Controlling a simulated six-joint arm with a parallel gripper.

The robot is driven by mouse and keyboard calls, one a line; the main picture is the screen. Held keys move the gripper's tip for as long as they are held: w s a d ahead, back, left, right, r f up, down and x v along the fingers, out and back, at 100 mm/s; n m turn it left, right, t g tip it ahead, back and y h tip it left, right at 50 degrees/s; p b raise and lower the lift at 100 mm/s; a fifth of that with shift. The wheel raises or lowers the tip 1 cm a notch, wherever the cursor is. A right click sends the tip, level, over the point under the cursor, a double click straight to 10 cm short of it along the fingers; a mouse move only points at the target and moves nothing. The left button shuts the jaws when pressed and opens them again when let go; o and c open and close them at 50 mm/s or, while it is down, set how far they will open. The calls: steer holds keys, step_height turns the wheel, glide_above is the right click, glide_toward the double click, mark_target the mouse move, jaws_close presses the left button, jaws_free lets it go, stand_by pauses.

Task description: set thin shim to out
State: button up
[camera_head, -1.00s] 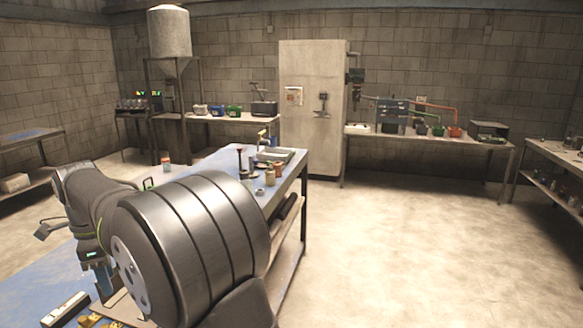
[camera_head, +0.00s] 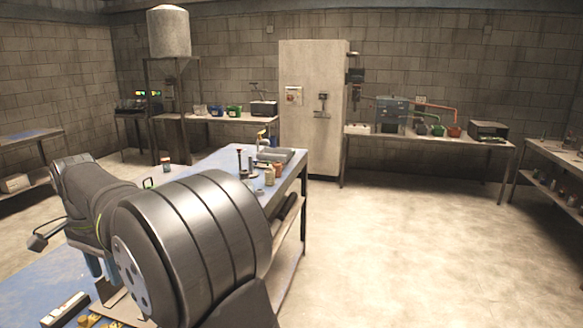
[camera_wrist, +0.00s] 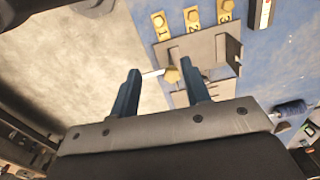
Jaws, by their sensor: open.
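My gripper (camera_wrist: 161,72) is open, its two blue fingers apart in the wrist view. A grey bracket-like fixture (camera_wrist: 205,48) lies just beyond the fingertips, near the bench edge. A small brass-coloured piece (camera_wrist: 172,75) with a thin pale strip (camera_wrist: 152,74) beside it shows in the gap between the fingers; I cannot tell whether either is the thin shim. Yellow plates marked 1, 2 and 3 lie beyond the fixture, including plate 1 (camera_wrist: 160,27) and plate 2 (camera_wrist: 193,18). In the head view my arm hides most of this work area.
A pale block with a dark top (camera_head: 66,309) lies at the near left. Open floor (camera_head: 400,240) lies right of the bench. A black cylinder (camera_wrist: 290,108) shows at right.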

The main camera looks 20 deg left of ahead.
steer(key=shift+n, duration=0.3)
jaws_close()
steer(key=f+n+t, duration=0.1)
steer(key=f, duration=0.5)
steer(key=f+n+t, duration=0.1)
steer(key=f, duration=0.5)
steer(key=f+n+t+y, duration=0.1)
steer(key=f, duration=0.5)
steer(key=shift+w+a+f+t, duration=0.2)
steer(key=shift+w+a+t, duration=0.1)
